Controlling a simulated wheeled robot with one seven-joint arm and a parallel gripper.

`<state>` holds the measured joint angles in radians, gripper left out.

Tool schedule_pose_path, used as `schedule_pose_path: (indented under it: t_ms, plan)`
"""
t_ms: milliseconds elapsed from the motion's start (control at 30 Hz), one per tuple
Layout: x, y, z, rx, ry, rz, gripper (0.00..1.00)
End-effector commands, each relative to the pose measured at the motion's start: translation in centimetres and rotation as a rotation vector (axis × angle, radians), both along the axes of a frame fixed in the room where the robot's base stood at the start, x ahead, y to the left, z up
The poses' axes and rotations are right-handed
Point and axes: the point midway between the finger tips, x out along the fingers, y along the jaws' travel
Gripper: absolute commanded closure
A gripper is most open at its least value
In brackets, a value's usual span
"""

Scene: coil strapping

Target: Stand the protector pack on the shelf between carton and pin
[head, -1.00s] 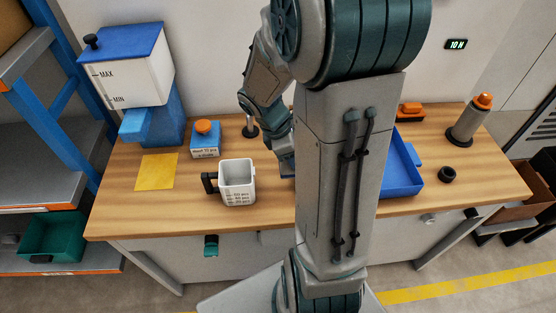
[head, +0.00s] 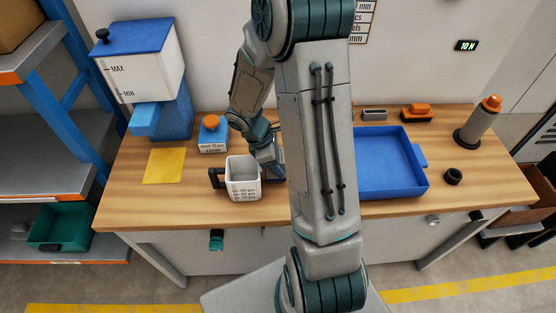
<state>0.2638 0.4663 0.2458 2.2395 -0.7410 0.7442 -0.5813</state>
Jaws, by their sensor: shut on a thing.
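My gripper (head: 271,172) is low over the bench, just right of a white measuring cup (head: 243,180), partly hidden by the cup and my arm. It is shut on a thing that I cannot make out. I cannot tell whether gripper and cup touch. I cannot identify the protector pack, carton or pin. A grey shelf unit (head: 60,178) stands at the left; part of a brown box (head: 22,25) shows on its upper level.
On the wooden bench (head: 150,205) stand a white-and-blue dispenser (head: 145,75), a blue box with an orange knob (head: 212,140), a yellow sheet (head: 165,166), a blue tray (head: 425,180) and a grey cylinder with an orange top (head: 475,128). A green bin (head: 60,230) sits on the lower shelf.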

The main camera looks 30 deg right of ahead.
Motion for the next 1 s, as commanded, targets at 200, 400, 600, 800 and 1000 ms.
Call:
schedule_pose_path:
  t_ms: [200,400,600,800,1000]
  plan:
    - [0.0,0.0,-0.1,0.0,-0.001,0.0,0.8]
    - [0.0,0.0,-0.3,0.0,0.0,-0.001,0.26]
    - [0.0,0.0,-0.3,0.0,0.0,0.0,0.26]
    - [0.2,0.1,0.6,-0.002,-0.004,0.0,0.26]
    - [0.8,1.5,4.3,-0.002,-0.008,0.0,0.26]
